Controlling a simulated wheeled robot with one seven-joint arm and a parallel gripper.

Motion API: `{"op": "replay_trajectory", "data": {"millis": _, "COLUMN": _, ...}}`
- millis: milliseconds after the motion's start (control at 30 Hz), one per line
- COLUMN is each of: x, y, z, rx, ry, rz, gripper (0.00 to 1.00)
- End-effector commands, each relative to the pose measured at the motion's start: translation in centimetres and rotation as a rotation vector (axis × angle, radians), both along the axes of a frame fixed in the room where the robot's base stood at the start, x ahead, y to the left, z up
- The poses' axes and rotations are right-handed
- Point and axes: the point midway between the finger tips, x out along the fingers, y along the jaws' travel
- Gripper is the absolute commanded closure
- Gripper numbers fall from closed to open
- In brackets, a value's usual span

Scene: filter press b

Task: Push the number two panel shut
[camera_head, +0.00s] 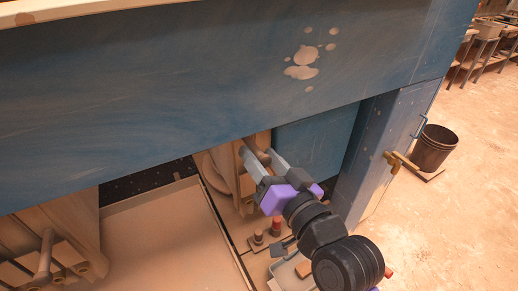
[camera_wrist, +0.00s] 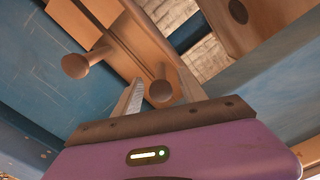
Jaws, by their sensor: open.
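My gripper (camera_head: 257,157) reaches in under the big blue beam, its fingers apart and pointing at the tan upright panels (camera_head: 224,165). In the wrist view the open fingers (camera_wrist: 158,78) stand on either side of a round brown knob (camera_wrist: 160,88), and I cannot tell whether they touch it. A second knob (camera_wrist: 75,66) sticks out to the left, beside a tan bar. No number shows on any panel, so I cannot tell which is number two. The beam and my gripper hide part of the panels.
The blue beam (camera_head: 200,75) hangs low across the view. A tan tray (camera_head: 165,240) lies below, and a red-topped button (camera_head: 276,224) stands near my gripper. A blue cabinet (camera_head: 385,140) with a brass lever stands right. A dark bin (camera_head: 433,147) stands on open floor.

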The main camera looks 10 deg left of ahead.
Motion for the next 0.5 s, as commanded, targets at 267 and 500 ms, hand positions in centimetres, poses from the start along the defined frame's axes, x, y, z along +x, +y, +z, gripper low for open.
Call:
{"op": "replay_trajectory", "data": {"millis": 267, "x": 1.43, "y": 0.99, "z": 0.00, "rx": -0.001, "ry": -0.001, "rz": 0.000, "gripper": 0.51}}
{"op": "replay_trajectory", "data": {"millis": 500, "x": 1.43, "y": 0.97, "z": -0.04, "rx": -0.001, "ry": 0.000, "rz": -0.001, "gripper": 0.57}}
